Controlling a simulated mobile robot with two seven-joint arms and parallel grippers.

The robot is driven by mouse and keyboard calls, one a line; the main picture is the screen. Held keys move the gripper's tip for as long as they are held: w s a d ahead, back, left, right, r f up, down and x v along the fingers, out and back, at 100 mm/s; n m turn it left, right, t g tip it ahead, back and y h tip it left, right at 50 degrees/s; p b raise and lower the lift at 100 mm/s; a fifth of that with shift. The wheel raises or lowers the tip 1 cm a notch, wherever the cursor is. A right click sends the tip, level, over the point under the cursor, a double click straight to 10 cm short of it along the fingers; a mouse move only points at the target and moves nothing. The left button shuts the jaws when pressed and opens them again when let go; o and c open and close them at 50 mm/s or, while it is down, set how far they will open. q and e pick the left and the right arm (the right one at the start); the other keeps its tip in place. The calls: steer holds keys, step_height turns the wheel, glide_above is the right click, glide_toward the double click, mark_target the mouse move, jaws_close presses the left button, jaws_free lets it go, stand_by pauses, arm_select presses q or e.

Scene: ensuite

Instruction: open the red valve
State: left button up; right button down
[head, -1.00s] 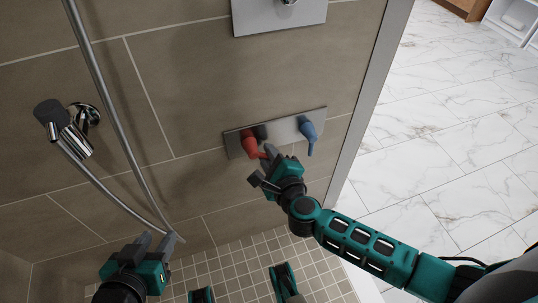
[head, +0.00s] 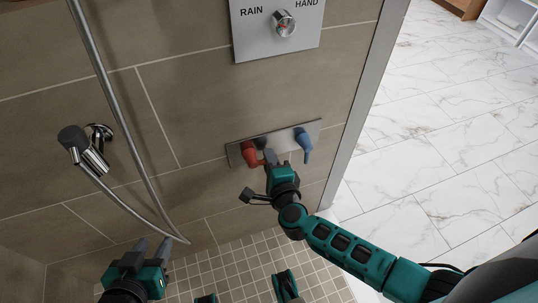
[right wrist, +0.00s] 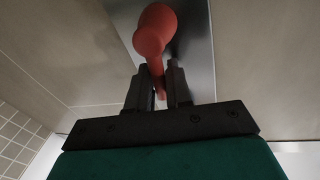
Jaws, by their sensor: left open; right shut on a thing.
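The red valve (head: 250,153) sits at the left end of a metal plate (head: 284,139) on the tiled shower wall. In the right wrist view the red valve (right wrist: 154,35) has a round knob with a narrow lever coming down between my fingers. My right gripper (head: 270,158) is at the valve's lower right in the head view. In the right wrist view my right gripper (right wrist: 159,80) is shut on the lever, whose tip is partly hidden by the fingers. My left gripper (head: 154,248) is open and empty, low at the left, away from the valve.
A blue valve (head: 304,146) is on the same plate, right of my right gripper. A panel marked RAIN and HAND (head: 278,30) is above. A shower hose (head: 120,130) and holder (head: 88,148) are at left. Marble floor (head: 440,140) is open at right.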

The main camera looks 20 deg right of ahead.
steer(key=shift+r+n+p, duration=0.3)
steer(key=shift+n+p, duration=0.1)
arm_select(q)
steer(key=shift+r, duration=0.95)
arm_select(e)
steer(key=shift+n+h, duration=0.3)
arm_select(q)
steer(key=shift+w+d+r, duration=0.1)
steer(key=shift+d+r, duration=0.05)
arm_select(e)
steer(key=c, duration=1.2)
jaws_free()
arm_select(q)
steer(key=shift+p, duration=0.3)
arm_select(e)
steer(key=shift+s, duration=0.1)
